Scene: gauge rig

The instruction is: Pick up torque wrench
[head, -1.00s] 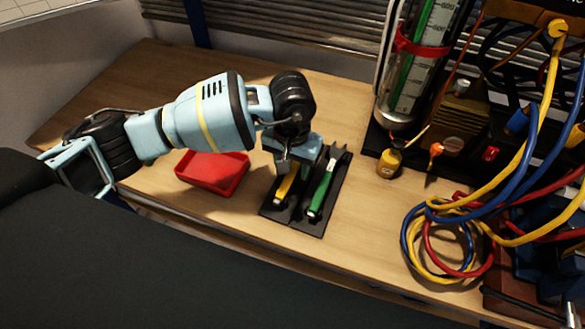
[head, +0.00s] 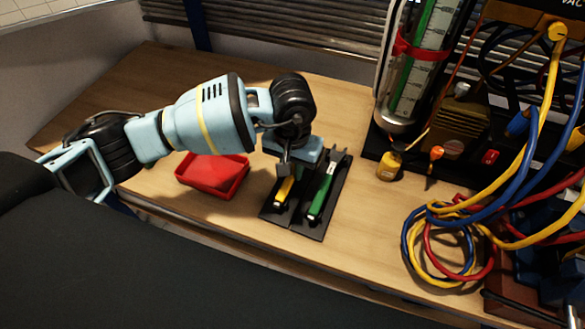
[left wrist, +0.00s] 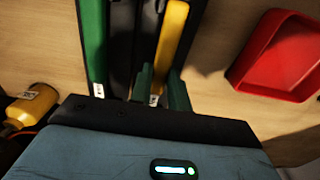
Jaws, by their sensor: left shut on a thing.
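A yellow-handled tool (head: 284,191) and a green-handled tool (head: 321,196) lie side by side in a black holder (head: 338,188) on the bench. I cannot tell by markings which one is the torque wrench. My left gripper (head: 286,170) is down over the holder, shut on the yellow handle. In the left wrist view, the dark green fingers (left wrist: 161,86) sit on both sides of the yellow handle (left wrist: 172,38). The gripper hides the tool's far end in the head view. The green-handled tool also shows in the left wrist view (left wrist: 95,45). My right gripper is out of view.
An open red tray (head: 212,177) stands left of the holder. To the right are a small yellow bottle (head: 389,166), coiled cables (head: 440,240) and a gauge rig with a clear tube (head: 405,90). Bare bench (head: 90,85) shows at the far left.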

